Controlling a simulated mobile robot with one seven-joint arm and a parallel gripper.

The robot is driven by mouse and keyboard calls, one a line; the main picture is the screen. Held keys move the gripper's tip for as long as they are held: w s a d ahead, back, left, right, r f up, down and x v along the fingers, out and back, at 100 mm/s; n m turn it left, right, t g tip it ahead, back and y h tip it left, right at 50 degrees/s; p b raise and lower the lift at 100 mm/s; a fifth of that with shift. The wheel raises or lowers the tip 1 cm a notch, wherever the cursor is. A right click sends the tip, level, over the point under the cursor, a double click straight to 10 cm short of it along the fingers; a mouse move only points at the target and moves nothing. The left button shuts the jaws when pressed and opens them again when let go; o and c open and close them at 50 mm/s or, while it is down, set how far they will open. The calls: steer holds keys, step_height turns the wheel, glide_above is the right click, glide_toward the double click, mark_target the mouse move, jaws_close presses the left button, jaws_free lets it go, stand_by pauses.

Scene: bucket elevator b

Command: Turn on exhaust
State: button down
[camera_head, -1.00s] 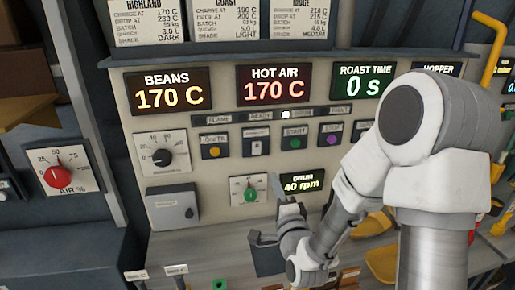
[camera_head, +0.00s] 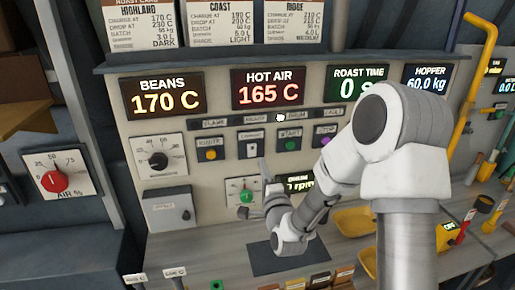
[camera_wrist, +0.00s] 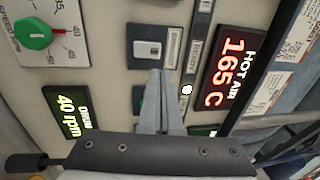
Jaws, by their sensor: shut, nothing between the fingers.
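A white rocker switch on a dark plate (camera_head: 249,146) sits in the button row of the control panel. It also shows in the wrist view (camera_wrist: 149,50), just past my fingertips. The wrist view shows the closed fingers (camera_wrist: 158,78) pointing at the plate's edge. I cannot tell if they touch it.
A yellow button (camera_head: 210,154) is left of the switch; a green one (camera_head: 290,144) and a purple one (camera_head: 325,141) are right. Below is a green speed knob (camera_head: 246,197). A red air knob (camera_head: 53,182) is far left. The hot air display (camera_head: 268,88) reads 165 C.

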mark_target(255, 145)
steer(key=p+x, duration=0.2)
steer(key=x, duration=0.4)
steer(key=shift+w+a+r, duration=0.1)
steer(key=shift+w+a, duration=0.05)
steer(key=shift+w, duration=0.25)
steer(key=shift+r, duration=0.1)
steer(key=shift+w+r, duration=0.15)
steer(key=shift+w, duration=0.05)
steer(key=shift+g, duration=0.3)
steer(key=shift+s, duration=0.1)
